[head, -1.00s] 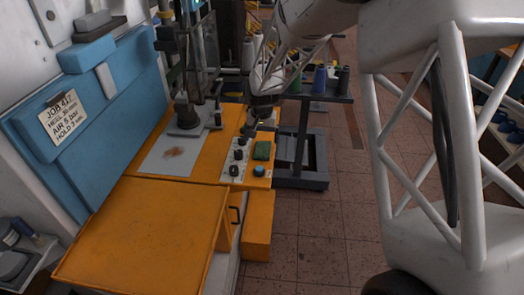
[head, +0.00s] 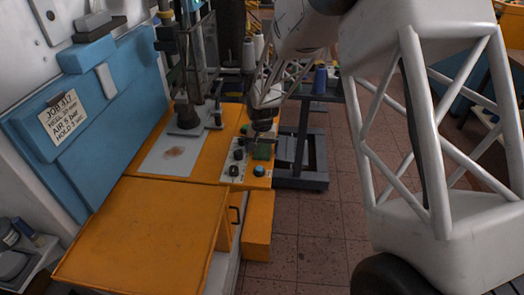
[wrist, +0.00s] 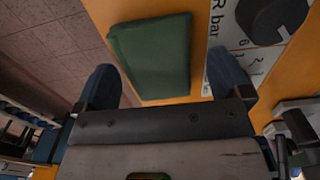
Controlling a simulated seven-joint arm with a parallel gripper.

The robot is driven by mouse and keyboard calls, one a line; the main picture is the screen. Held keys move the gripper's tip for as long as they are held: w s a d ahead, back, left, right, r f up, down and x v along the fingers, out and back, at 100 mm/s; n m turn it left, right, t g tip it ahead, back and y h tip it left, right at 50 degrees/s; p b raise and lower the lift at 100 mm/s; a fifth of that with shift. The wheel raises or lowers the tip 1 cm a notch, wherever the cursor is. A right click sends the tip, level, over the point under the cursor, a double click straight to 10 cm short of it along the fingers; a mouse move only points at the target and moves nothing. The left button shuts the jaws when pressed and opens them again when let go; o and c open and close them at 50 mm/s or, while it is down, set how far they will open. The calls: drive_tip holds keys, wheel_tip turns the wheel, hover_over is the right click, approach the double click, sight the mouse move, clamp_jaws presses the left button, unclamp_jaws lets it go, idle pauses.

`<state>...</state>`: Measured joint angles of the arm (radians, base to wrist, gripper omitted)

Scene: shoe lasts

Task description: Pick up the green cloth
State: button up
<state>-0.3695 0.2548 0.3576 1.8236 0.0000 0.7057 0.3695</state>
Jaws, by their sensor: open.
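The green cloth (head: 262,152) lies folded flat on the orange machine top, beside the control panel. In the wrist view the cloth (wrist: 152,56) is a dark green folded rectangle close ahead of my gripper. My gripper (wrist: 170,84) is open, with its two dark blue fingertips apart and the cloth lying beyond the gap between them. Nothing is held. In the head view my gripper (head: 259,138) is small and dark, over or just at the cloth, and partly covers it. I cannot tell whether it touches the cloth.
The control panel (head: 233,171) with black knobs and a blue button (head: 259,171) is right beside the cloth. A press column (head: 187,110) stands to the left over a grey plate (head: 168,161). A dark cart (head: 305,179) with thread spools stands behind. The tiled floor is open at right.

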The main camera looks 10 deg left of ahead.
sight(262, 148)
drive_tip(key=c, duration=1)
drive_tip(key=shift+r, duration=0.15)
drive_tip(key=shift+r, duration=0.55)
wheel_tip(262, 148, up, 2)
drive_tip(key=shift+r, duration=0.1)
drive_tip(key=s+d, duration=0.1)
drive_tip(key=s, duration=0.3)
drive_tip(key=s+d, duration=0.2)
drive_tip(key=s, duration=0.2)
drive_tip(key=s+d+r, duration=0.1)
drive_tip(key=s, duration=0.3)
drive_tip(key=shift+s+d+r, duration=0.1)
drive_tip(key=shift+s+d, duration=0.1)
drive_tip(key=shift+d, duration=0.15)
drive_tip(key=shift+s+d+r, duration=0.1)
drive_tip(key=shift+s+d, duration=0.15)
drive_tip(key=shift+s, duration=0.4)
drive_tip(key=shift+s+d, duration=0.2)
drive_tip(key=shift+s, duration=0.45)
